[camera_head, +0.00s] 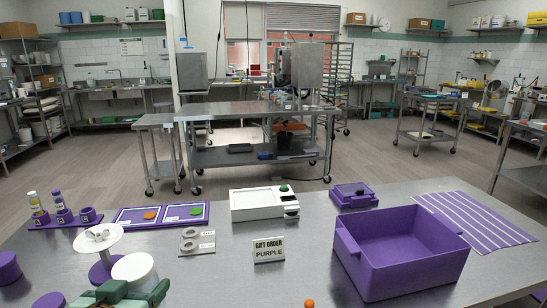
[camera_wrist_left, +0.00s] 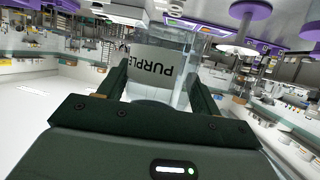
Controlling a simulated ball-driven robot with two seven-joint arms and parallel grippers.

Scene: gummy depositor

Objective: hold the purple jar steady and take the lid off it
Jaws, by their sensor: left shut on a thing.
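The purple jar (camera_wrist_left: 180,65) is a clear jar with a white label reading PURPLE, which appears upside down in the left wrist view. It sits between the two dark green fingers of my left gripper (camera_wrist_left: 160,84), which is shut on it. In the head view, a round white top (camera_head: 134,267), apparently the jar's lid, shows at the bottom left beside my left gripper (camera_head: 130,291). The jar's body is mostly hidden there. I cannot tell whether the jar touches the table. My right gripper is not in view.
A white dish on a purple stand (camera_head: 98,238) is close behind the jar. Purple discs (camera_head: 8,268) lie to the left. A sign (camera_head: 268,250), white machine (camera_head: 262,203) and large purple bin (camera_head: 455,246) stand rightward. An orange ball (camera_head: 309,303) is at the front; table between is clear.

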